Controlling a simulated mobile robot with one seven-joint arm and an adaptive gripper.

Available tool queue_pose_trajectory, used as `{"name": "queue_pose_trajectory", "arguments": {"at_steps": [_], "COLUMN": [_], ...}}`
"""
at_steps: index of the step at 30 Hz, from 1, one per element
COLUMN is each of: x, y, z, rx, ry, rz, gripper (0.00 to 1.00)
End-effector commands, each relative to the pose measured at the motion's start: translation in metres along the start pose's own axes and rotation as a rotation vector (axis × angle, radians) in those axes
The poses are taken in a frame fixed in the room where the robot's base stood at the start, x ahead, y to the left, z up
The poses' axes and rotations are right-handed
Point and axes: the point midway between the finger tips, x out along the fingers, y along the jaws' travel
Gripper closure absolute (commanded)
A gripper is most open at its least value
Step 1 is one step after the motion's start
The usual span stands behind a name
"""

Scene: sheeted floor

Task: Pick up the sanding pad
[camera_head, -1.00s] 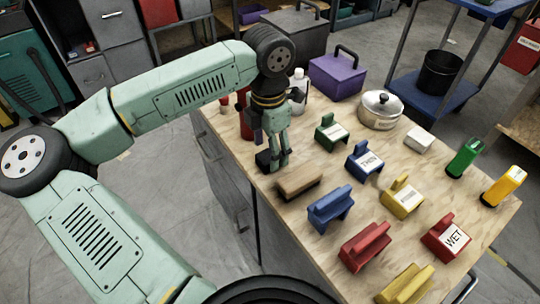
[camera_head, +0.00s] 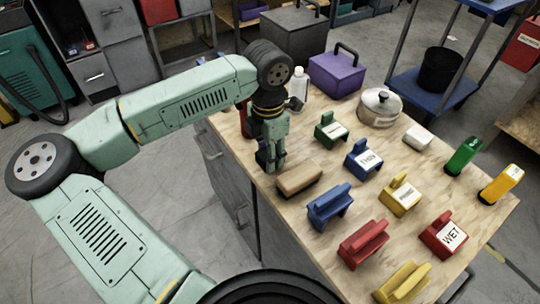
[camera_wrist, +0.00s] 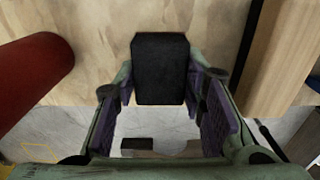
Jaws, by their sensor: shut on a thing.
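A black block, which I take for the sanding pad (camera_wrist: 160,68), is between my fingers in the wrist view. My gripper (camera_head: 271,163) is at the table's near left edge, pointing down, and it also shows in the wrist view (camera_wrist: 162,95). It is shut on the pad, with the purple finger linings at the pad's two sides. In the head view the fingers hide most of the pad. I cannot tell whether it is clear of the tabletop.
A tan block (camera_head: 299,179) lies close to the right of my gripper. A red cylinder (camera_wrist: 32,75) stands to the left in the wrist view. A white bottle (camera_head: 299,90) is behind. Several coloured blocks, including a blue one (camera_head: 330,206), fill the wooden table (camera_head: 292,236).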

Motion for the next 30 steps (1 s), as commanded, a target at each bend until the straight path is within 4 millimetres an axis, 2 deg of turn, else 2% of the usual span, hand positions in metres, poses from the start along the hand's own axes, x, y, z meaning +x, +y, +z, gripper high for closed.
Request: {"name": "queue_pose_trajectory", "arguments": {"at_steps": [6,14,17,24,30], "x": [0.0,-0.004,-0.015,-0.063,-0.092], "y": [0.0,0.0,0.001,0.001,0.001], "z": [0.0,0.0,0.0,0.0,0.0], "rx": [0.0,0.0,0.0,-0.001,-0.001], "ry": [0.0,0.0,0.001,0.0,0.001], "rz": [0.0,0.001,0.004,0.005,0.002], "gripper": [0.87,0.87,0.87,0.87,0.87]}}
